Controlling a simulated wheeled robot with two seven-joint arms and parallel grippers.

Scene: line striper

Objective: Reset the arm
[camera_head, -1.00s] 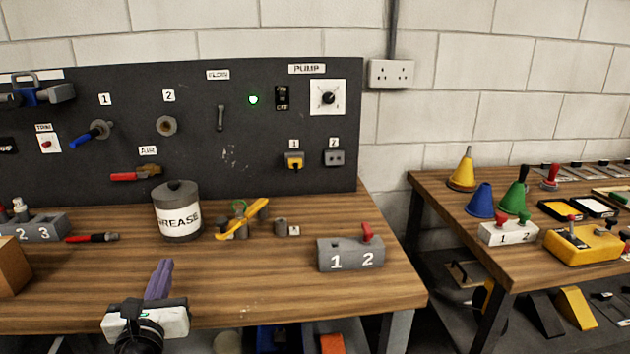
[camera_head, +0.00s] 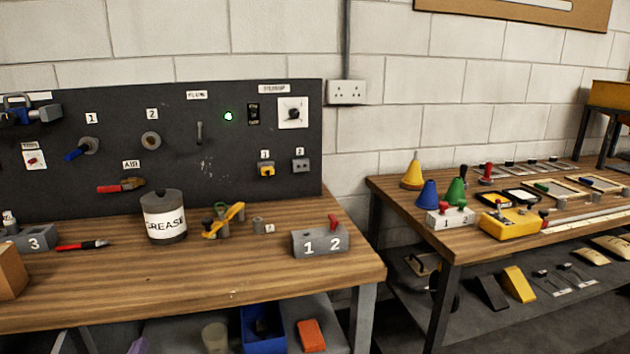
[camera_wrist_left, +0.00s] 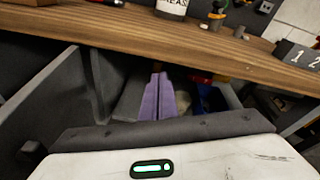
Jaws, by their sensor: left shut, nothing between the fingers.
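My right gripper is in neither view.
On the workbench (camera_head: 250,278) stand a grease can (camera_head: 163,216), a yellow-handled tool (camera_head: 224,220) and a grey 1-2 block (camera_head: 320,241). A blue bin (camera_head: 262,328) is underneath. A second bench (camera_head: 410,200) with cones stands at the right, past a gap.

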